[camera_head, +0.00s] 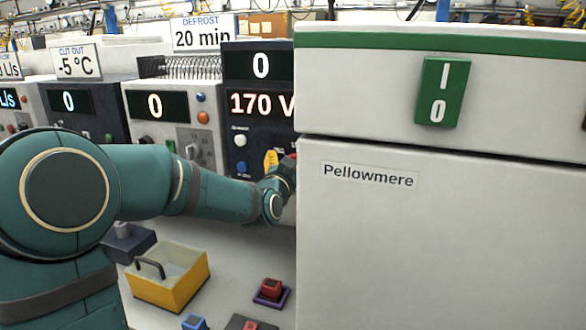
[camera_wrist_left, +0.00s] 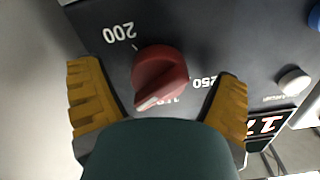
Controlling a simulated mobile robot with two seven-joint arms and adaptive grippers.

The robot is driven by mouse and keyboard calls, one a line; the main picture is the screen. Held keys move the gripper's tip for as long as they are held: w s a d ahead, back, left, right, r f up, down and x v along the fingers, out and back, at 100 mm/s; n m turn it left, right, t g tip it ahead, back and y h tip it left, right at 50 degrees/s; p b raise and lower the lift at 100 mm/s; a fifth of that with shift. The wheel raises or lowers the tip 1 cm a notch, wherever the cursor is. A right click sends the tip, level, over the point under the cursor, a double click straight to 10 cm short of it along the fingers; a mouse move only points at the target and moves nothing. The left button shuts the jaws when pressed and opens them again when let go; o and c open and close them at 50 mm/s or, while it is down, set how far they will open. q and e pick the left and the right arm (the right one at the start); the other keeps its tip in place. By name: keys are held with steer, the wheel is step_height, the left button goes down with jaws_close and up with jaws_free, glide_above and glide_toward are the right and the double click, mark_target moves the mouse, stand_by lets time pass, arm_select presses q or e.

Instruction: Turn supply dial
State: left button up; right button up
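The supply dial (camera_wrist_left: 162,75) is a red round knob with a raised grip and a white pointer mark, on a dark panel in the left wrist view. Its mark points to the lower left there. White numbers 200 and 250 stand around it; another number is partly hidden. My left gripper (camera_wrist_left: 157,88) is open, with one yellow finger on each side of the dial and gaps between. In the head view my left gripper (camera_head: 273,161) is at the dark supply unit (camera_head: 258,110), which reads 0 and 170 V. My right gripper is not in view.
A large white Pellowmere cabinet (camera_head: 430,240) with a green 1/0 switch (camera_head: 443,91) stands close right of my left gripper. Other instruments line the back left.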

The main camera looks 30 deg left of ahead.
arm_select(q)
steer(key=shift+s, duration=0.15)
steer(key=v, duration=1.2)
stand_by(0.7)
